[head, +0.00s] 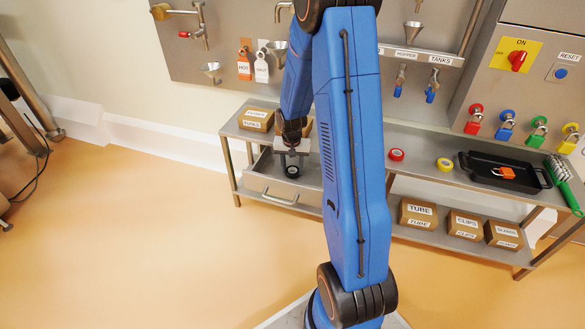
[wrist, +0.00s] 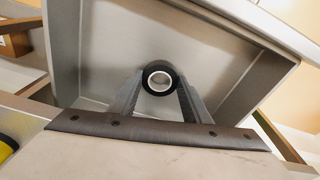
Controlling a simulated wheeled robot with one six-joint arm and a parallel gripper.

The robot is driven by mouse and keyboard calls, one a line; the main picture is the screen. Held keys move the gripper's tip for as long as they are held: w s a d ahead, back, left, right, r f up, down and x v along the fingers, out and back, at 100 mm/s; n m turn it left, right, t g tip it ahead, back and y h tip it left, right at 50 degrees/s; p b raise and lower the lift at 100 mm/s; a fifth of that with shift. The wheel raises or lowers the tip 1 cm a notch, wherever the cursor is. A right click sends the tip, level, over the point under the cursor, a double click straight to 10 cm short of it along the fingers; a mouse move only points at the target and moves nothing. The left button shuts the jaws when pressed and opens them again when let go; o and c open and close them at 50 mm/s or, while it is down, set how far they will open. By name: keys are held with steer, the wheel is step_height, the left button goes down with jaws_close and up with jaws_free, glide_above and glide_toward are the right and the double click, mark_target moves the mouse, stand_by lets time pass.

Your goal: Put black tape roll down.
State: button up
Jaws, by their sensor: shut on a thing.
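The black tape roll (wrist: 158,78) is a small dark ring with a pale core. My gripper (wrist: 157,88) is shut on it, with one finger on each side. In the head view the roll (head: 291,171) shows below my gripper (head: 291,160), over the open steel drawer (head: 262,182) under the bench. In the wrist view the drawer's pale floor and walls (wrist: 65,50) surround the roll. I cannot tell whether the roll touches the drawer floor.
A red tape roll (head: 396,155) and a yellow tape roll (head: 444,164) lie on the bench. A black tray (head: 500,180) and a green brush (head: 561,180) are at the right. Cardboard boxes (head: 418,213) stand on the lower shelf. The drawer holds nothing else that I can see.

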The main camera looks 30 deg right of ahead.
mark_target(292, 173)
steer(key=shift+f, duration=0.15)
steer(key=o, duration=1)
step_height(292, 173, up, 12)
steer(key=s+a+r, duration=0.1)
steer(key=s+a+r+n+t, duration=0.2)
steer(key=s+a+r+n, duration=0.2)
steer(key=s+a+r, duration=0.75)
steer(key=shift+s+a+r+n+t+y, duration=0.25)
steer(key=shift+s+a+r+n, duration=0.6)
steer(key=shift+s, duration=2.2)
steer(key=shift+s+a+r+n+t+y, duration=0.1)
steer(key=shift+s+a+r+n+t, duration=0.35)
steer(key=shift+s+a+r, duration=1.7)
steer(key=shift+s+d+r+n+t+y, duration=0.2)
steer(key=shift+s+n, duration=0.5)
steer(key=shift+s, duration=3.2)
steer(key=shift+a+r, duration=0.1)
steer(key=shift+a, duration=0.05)
